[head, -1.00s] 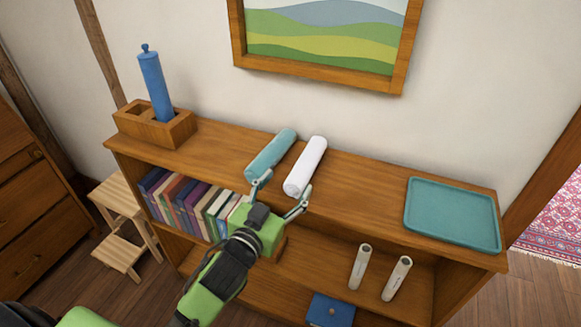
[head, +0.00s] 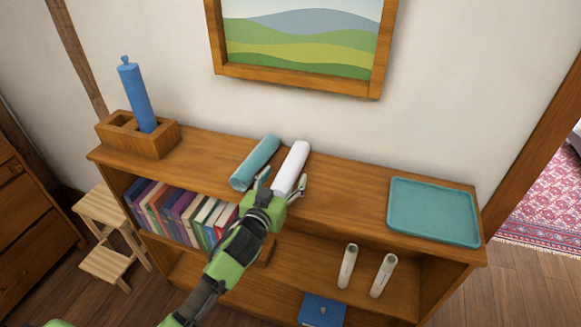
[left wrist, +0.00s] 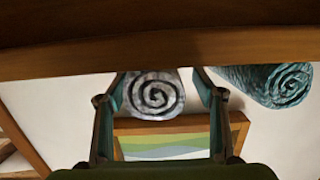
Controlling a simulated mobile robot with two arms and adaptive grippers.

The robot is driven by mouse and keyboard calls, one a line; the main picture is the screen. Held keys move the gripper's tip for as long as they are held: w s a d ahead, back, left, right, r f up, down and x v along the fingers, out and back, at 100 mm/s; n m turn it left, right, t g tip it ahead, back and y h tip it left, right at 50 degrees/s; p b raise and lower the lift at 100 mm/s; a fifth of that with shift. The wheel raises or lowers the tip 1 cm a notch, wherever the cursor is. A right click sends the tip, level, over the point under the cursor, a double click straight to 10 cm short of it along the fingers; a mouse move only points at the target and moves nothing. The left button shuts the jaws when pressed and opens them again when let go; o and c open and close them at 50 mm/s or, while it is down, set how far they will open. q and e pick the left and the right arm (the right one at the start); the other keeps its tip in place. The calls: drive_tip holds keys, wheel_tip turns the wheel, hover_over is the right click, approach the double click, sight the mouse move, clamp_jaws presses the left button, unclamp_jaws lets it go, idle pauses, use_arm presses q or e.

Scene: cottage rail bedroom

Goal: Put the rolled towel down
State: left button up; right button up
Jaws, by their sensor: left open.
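A white rolled towel (head: 292,166) lies on the top of the wooden shelf unit (head: 340,205), beside a teal rolled towel (head: 256,160). My left gripper (head: 281,185) is open at the near end of the white towel, one finger on each side of it. In the left wrist view the white towel's spiral end (left wrist: 153,95) shows between the two open fingers (left wrist: 160,92), and I cannot tell whether they touch it. The teal towel's end (left wrist: 287,85) is outside the fingers, to the right in that view. My right gripper is not in view.
A teal tray (head: 433,210) lies at the right of the shelf top. A wooden holder (head: 150,146) with a blue cylinder (head: 137,97) stands at the left end. Bare shelf top lies between the white towel and tray. Books (head: 180,210) fill a compartment below.

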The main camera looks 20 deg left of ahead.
use_arm(q)
drive_tip(key=shift+w+d+f, duration=0.1)
drive_tip(key=shift+w+f, duration=0.05)
drive_tip(key=shift+w, duration=0.65)
drive_tip(key=shift+w+d+f, duration=0.1)
drive_tip(key=shift+w, duration=0.7)
drive_tip(key=c, duration=1.3)
drive_tip(key=shift+r, duration=0.15)
drive_tip(key=shift+c, duration=0.2)
